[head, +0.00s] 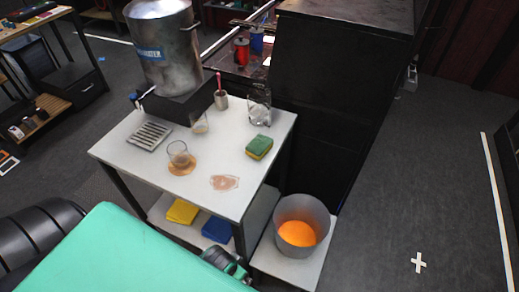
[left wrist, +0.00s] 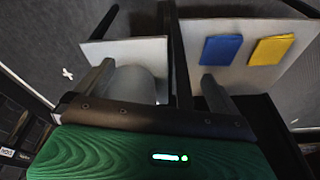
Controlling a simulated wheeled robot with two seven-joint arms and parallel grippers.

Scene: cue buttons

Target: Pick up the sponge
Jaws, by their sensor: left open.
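The sponge (head: 259,147), green on top with a yellow layer below, lies flat on the white tabletop (head: 212,153) near its right edge. My left gripper (head: 228,263) is at the bottom of the head view, in front of the table and well apart from the sponge. In the left wrist view my left gripper (left wrist: 156,75) has its two fingers spread, with nothing held between them. The sponge does not show in the left wrist view. My right gripper is not in view.
Glasses (head: 178,154) and a clear jug (head: 259,106) stand on the table; a steel pot (head: 168,52) is behind. A grey bucket (head: 301,226) with orange contents stands right. Yellow (head: 182,211) and blue (head: 217,229) cloths lie on the lower shelf. A black cabinet (head: 335,90) borders the table.

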